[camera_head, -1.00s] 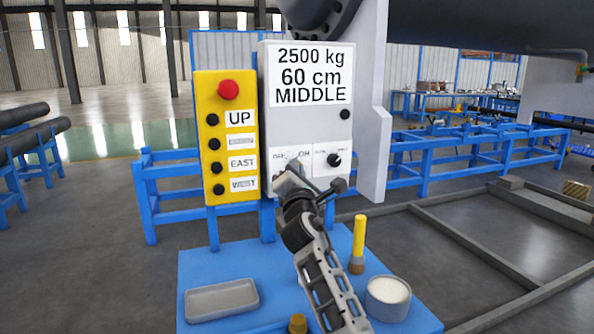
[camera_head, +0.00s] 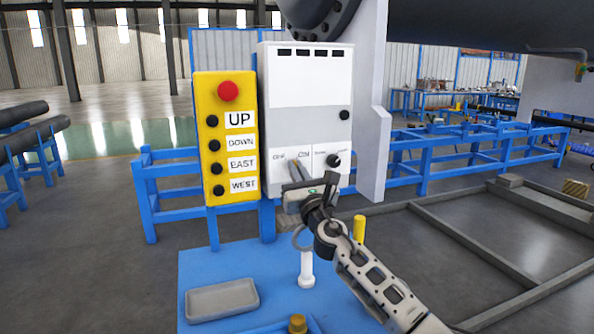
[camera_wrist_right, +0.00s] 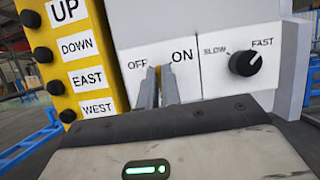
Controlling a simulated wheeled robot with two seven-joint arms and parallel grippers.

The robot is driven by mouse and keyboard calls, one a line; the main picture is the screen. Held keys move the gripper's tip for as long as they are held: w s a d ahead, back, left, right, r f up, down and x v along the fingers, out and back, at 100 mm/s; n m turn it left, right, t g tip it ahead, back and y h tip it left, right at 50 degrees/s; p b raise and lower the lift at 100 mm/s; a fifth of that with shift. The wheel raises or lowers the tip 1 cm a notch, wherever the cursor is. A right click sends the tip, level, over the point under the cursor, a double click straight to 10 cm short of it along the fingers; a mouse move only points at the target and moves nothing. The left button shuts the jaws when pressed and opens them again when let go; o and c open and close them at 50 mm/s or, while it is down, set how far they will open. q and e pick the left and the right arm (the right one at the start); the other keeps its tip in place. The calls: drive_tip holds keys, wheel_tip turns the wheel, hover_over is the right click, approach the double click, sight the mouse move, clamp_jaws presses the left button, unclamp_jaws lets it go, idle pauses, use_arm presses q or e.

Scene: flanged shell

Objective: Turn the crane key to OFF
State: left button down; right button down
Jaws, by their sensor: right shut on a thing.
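The grey control box (camera_head: 310,125) has a panel with OFF and ON labels, which also shows in the wrist view (camera_wrist_right: 205,25). My right gripper (camera_head: 297,178) is at this panel, its fingers pointing at the spot between the two labels. In the wrist view the fingers (camera_wrist_right: 160,88) are shut on the small brass-coloured key (camera_wrist_right: 158,70). The fingers hide most of the key, so its exact angle cannot be told. My left gripper is not in view.
A yellow pendant (camera_head: 226,100) with a red button stands left of the box. A SLOW/FAST knob (camera_wrist_right: 245,62) is close on the right. Below are a blue table (camera_head: 215,262), a grey tray (camera_head: 222,300), a white stand (camera_head: 307,268) and a yellow-handled tool (camera_head: 359,228).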

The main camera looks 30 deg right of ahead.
use_arm(q)
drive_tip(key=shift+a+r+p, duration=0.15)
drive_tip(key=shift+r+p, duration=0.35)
drive_tip(key=shift+p, duration=0.45)
use_arm(e)
drive_tip(key=n+y, duration=0.2)
drive_tip(key=n, duration=0.2)
drive_tip(key=n+y, duration=0.2)
drive_tip(key=n, duration=0.2)
drive_tip(key=n+y, duration=0.1)
drive_tip(key=n, duration=0.2)
drive_tip(key=shift+n+g+y, duration=0.3)
drive_tip(key=shift+n+y, duration=0.1)
drive_tip(key=c, duration=1.6)
unclamp_jaws()
drive_tip(key=shift+s+d, duration=0.1)
drive_tip(key=shift+s, duration=0.05)
